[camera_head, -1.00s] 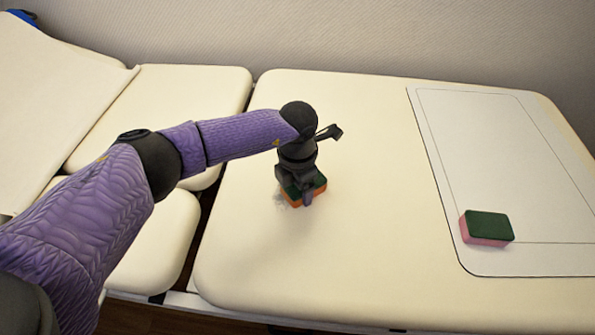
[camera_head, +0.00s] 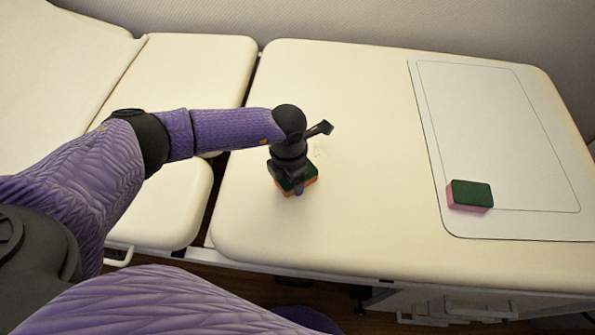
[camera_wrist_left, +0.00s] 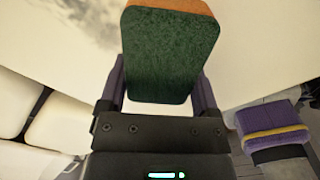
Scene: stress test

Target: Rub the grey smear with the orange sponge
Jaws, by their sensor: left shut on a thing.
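The orange sponge (camera_head: 311,180) has a dark green top layer and an orange lower layer. My left gripper (camera_head: 297,184) is shut on it, pointing down at the cream padded surface (camera_head: 370,190). The sponge is at or just above the surface; contact is hard to tell. In the left wrist view its green face (camera_wrist_left: 165,60) fills the space between the fingers, with an orange edge at the top. The grey smear (camera_head: 320,152) is faint, just behind and right of the sponge, apart from it. It also shows dark in the left wrist view (camera_wrist_left: 92,20). My right gripper is out of view.
A pink sponge (camera_head: 469,200) with a green top lies on the lower left corner of a white outlined mat (camera_head: 500,120) at the right. The padding between is clear. A gap (camera_head: 222,180) separates the padded sections at left. A wall stands behind.

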